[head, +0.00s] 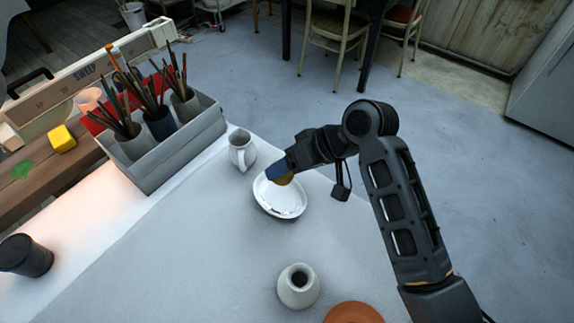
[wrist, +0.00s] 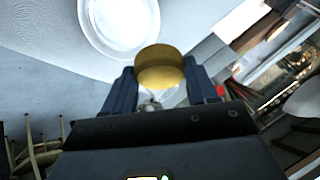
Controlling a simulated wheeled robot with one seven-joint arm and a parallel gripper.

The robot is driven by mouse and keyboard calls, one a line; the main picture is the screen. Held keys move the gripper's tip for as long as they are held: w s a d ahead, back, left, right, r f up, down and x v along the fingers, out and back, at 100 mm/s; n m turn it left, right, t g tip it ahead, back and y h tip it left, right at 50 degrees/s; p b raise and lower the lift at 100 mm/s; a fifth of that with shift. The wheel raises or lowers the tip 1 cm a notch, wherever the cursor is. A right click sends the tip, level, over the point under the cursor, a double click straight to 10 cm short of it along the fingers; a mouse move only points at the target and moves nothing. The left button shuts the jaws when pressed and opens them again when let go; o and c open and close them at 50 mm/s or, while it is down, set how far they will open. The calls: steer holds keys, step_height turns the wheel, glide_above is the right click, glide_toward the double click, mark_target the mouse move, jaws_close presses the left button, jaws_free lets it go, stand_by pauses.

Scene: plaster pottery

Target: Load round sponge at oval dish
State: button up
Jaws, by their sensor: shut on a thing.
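My gripper (wrist: 160,86) is shut on a yellow round sponge (wrist: 160,66), which sits between its two fingers in the wrist view. In the head view the sponge (head: 285,180) shows just under my gripper (head: 279,172), partly hidden by it. The white oval dish (head: 281,208) stands on the table below and around that spot. The dish also shows ahead of the sponge in the wrist view (wrist: 92,27). The sponge appears over the dish's far part; I cannot tell whether it touches the dish. The visible inside of the dish looks empty.
A white pitcher (head: 242,150) stands close behind the dish to the left. A small white vase (head: 298,287) and an orange round piece (head: 353,313) are nearer. A grey box (head: 165,150) with brush cups is at left, a black cup (head: 25,256) at far left. Table left of the dish is clear.

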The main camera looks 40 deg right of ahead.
steer(key=shift+w+a+f, duration=0.1)
steer(key=shift+w+f, duration=0.05)
steer(key=shift+w, duration=0.2)
step_height(320, 180, down, 5)
steer(key=b, duration=0.5)
steer(key=shift+f+b, duration=0.85)
steer(key=shift+f, duration=0.4)
steer(key=shift+r, duration=0.1)
step_height(320, 180, up, 6)
steer(key=p, duration=0.6)
stand_by(1.6)
steer(key=shift+r+p, duration=0.9)
steer(key=shift+p, duration=0.25)
steer(key=shift+r, duration=0.95)
